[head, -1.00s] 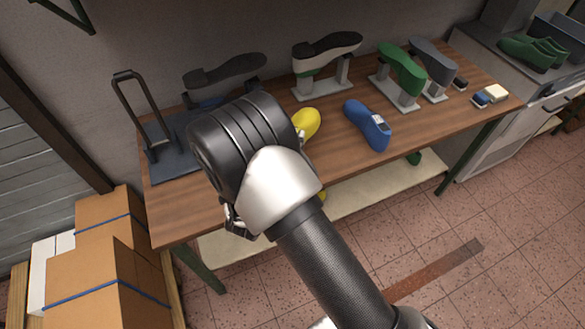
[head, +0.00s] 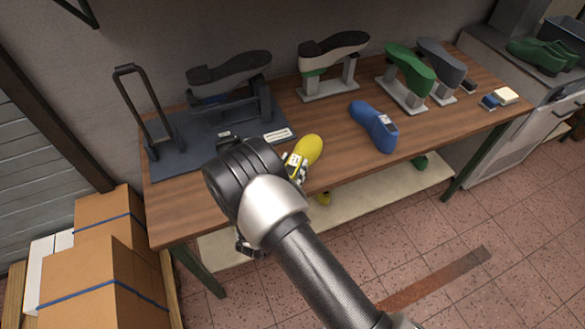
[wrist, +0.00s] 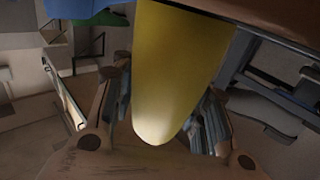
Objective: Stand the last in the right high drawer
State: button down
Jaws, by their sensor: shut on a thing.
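A yellow last (head: 308,149) is held in my gripper (head: 298,170) by the bench's front edge, left of the blue last. In the wrist view the yellow last (wrist: 180,70) fills the middle, its rounded end between the two fingers of my gripper (wrist: 165,125). My arm hides part of the bench below it. Whether the last clears the bench top is hard to tell. No open drawer is plainly in view.
The wooden bench (head: 340,156) bears a blue last (head: 373,126), a dark mat (head: 178,157) with a lever device, and several stands with soles or lasts. A lower shelf (head: 385,192) runs beneath. Cardboard boxes (head: 90,270) stand left; a grey cabinet (head: 515,135) stands right.

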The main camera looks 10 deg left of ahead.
jog(key=c, duration=1.4)
grip_release()
jog(key=shift+f, duration=0.15)
jog(key=o, duration=0.5)
jog(key=shift+c, duration=0.2)
jog(key=shift+r, duration=0.2)
